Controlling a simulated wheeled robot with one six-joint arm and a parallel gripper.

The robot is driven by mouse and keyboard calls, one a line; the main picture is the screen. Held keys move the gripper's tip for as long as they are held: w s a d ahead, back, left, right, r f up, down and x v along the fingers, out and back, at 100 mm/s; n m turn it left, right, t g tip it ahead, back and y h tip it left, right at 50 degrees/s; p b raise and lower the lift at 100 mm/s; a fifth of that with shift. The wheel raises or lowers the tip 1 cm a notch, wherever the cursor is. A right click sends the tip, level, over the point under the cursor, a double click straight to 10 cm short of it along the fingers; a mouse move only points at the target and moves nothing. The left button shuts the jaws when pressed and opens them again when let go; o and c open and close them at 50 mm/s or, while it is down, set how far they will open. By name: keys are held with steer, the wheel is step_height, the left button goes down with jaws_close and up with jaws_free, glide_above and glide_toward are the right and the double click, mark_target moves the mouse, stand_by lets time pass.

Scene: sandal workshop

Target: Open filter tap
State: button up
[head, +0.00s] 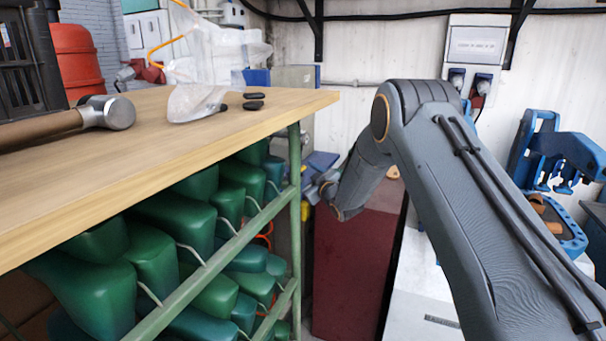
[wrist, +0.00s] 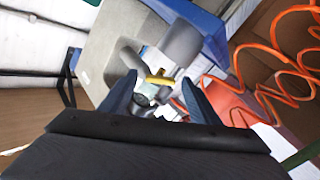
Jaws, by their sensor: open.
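The filter tap's small yellow handle (wrist: 160,77) shows in the wrist view, in front of a grey cylindrical filter body (wrist: 182,42). My gripper (wrist: 158,84) is open, with one dark finger on each side of the handle as seen in this view. I cannot tell how far the fingertips are from the handle, and I see no contact. In the head view my gripper (head: 318,190) is small, beyond the right end of the workbench, beside a small yellow spot (head: 304,211) that may be the tap.
A wooden workbench (head: 150,150) with a hammer (head: 75,119) and a plastic bag (head: 192,95) stands left, above green shoe lasts (head: 150,255). Orange coiled hose (wrist: 262,70) lies right of the tap in the wrist view. A blue machine (head: 565,160) stands right.

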steer(key=shift+c, duration=0.2)
steer(key=c, duration=1)
steer(key=shift+n+b, duration=0.3)
steer(key=shift+b, duration=0.05)
steer(key=shift+f+n+b, duration=0.1)
steer(key=shift+n+b, duration=5.05)
steer(key=shift+n, duration=0.85)
